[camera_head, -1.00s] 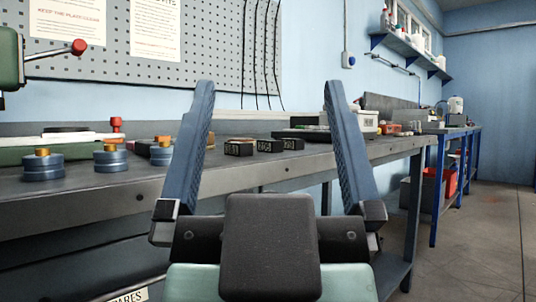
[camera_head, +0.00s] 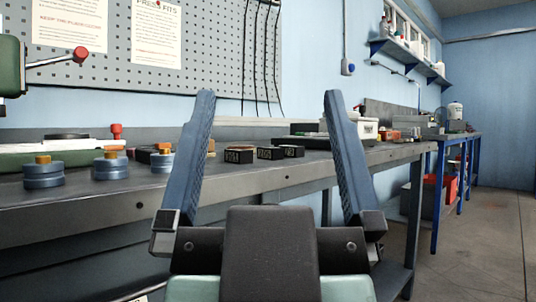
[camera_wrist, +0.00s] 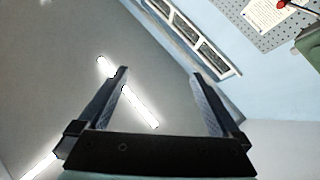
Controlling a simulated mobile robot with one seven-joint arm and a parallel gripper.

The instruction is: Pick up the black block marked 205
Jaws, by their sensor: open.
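Three small black blocks with pale markings stand in a row on the bench in the head view: a left block (camera_head: 239,156), a middle block (camera_head: 270,153) and a right block (camera_head: 292,151). The markings are too small to read surely, so I cannot tell which is 205. My gripper (camera_head: 269,97) is open and empty, its two blue-grey fingers pointing up. The blocks appear between the fingers in the picture, but they lie farther off on the bench. In the wrist view my gripper (camera_wrist: 160,74) faces the ceiling and wall; no block shows there.
The grey bench (camera_head: 110,198) carries several blue-grey discs with brass tops, such as one at the left (camera_head: 43,174). A dark tray (camera_head: 303,141) and a white box (camera_head: 367,129) stand behind and right of the blocks. The floor (camera_head: 480,250) at right looks clear.

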